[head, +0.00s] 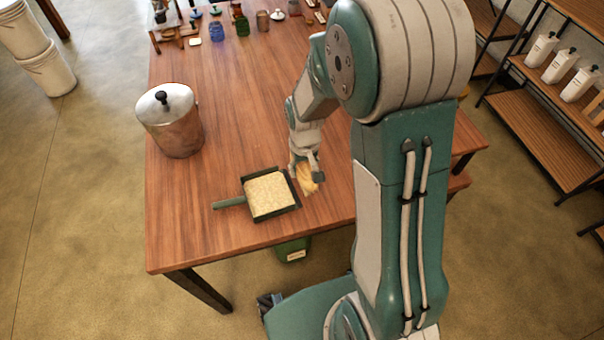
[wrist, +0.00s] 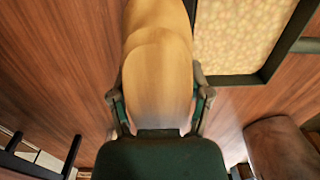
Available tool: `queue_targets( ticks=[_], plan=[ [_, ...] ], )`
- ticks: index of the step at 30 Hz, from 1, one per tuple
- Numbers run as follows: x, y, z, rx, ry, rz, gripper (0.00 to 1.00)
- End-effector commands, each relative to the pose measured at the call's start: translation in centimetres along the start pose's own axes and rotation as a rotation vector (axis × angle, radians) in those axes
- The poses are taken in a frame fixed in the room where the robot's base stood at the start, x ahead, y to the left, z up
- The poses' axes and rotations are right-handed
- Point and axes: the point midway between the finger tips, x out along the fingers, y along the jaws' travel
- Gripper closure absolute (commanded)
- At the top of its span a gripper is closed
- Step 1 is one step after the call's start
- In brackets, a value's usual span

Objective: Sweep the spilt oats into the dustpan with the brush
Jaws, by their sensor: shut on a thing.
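The dustpan (head: 244,184) lies flat on the wooden table (head: 240,110), its green handle pointing left in the head view. A pale yellow layer of oats (head: 268,194) covers its floor; the oats also show in the wrist view (wrist: 240,35). My gripper (head: 306,172) is just right of the dustpan in the head view, low over the table. It is shut on the tan brush (head: 308,184), which lies between the fingers in the wrist view (wrist: 158,60). The brush is close beside the pan's dark rim (wrist: 289,45); I cannot tell if they touch. I see no oats on the bare table.
A lidded metal pot (head: 176,130) stands left of the dustpan. Jars and small items (head: 242,26) stand at the far end. A green bin (head: 292,250) is below the near edge. White buckets (head: 40,60) are on the floor; shelves with bottles (head: 560,66) are right. The mid-table is clear.

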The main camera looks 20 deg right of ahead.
Motion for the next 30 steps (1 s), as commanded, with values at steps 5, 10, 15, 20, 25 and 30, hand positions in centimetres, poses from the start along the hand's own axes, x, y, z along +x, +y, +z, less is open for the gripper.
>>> queue_targets(
  ticks=[5, 10, 15, 20, 25, 30],
  plan=[
    [-1.5, -0.3, -0.3, -0.001, 0.004, 0.004, 0.93],
    [-2.9, -0.3, -0.6, -0.001, 0.004, 0.004, 0.93],
    [-4.0, -0.3, -0.7, -0.001, 0.003, 0.003, 0.93],
    [-4.2, -0.2, -0.7, -0.001, 0.001, 0.002, 0.93],
    [-4.2, -0.3, -0.7, -0.001, 0.001, 0.003, 0.93],
    [-4.2, -0.2, -0.5, -0.001, 0.001, 0.003, 0.93]
  ],
)
